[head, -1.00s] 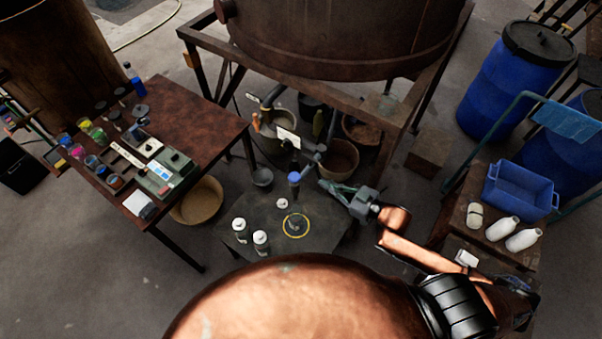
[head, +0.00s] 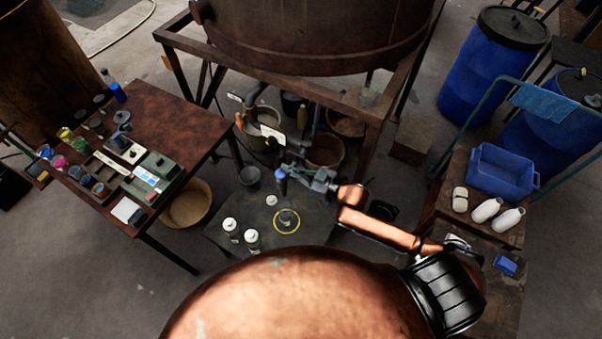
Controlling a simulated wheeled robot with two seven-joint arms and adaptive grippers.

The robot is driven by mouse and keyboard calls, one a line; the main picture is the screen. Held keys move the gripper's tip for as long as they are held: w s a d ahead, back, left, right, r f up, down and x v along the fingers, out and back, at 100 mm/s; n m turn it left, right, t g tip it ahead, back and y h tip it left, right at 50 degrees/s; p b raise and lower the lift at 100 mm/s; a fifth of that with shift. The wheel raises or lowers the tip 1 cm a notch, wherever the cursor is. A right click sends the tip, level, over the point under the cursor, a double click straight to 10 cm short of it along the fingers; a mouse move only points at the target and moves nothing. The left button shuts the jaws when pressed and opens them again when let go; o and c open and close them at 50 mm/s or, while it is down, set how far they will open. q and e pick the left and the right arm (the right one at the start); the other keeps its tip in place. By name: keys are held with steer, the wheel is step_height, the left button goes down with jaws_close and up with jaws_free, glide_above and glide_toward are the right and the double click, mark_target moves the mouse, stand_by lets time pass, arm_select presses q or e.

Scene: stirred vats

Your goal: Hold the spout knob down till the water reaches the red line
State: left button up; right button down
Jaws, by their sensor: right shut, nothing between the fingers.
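The blue spout knob (head: 281,174) sits on the dark pipework under the large rusty vat (head: 320,45). My right gripper (head: 291,168) is shut and empty, with its tips right beside the knob on its right; I cannot tell whether they touch it. Below, a small clear vessel (head: 287,218) stands inside a yellow ring on a low dark table (head: 262,238). The water level and the red line are too small to make out. My left gripper is not in view.
Two white-capped bottles (head: 230,225) and a small white item stand left of the vessel. A brown table (head: 175,110) with jars and boxes is at left. At right, a cart holds a blue bin (head: 500,172) and white bottles. Blue drums (head: 490,70) stand behind.

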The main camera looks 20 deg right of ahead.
mark_target(281, 174)
steer(key=shift+w+a+f, duration=0.1)
steer(key=shift+w+f, duration=0.1)
steer(key=shift+f, duration=0.85)
steer(key=shift+w+a+f, duration=0.1)
steer(key=shift+w+f, duration=0.05)
steer(key=shift+f, duration=0.85)
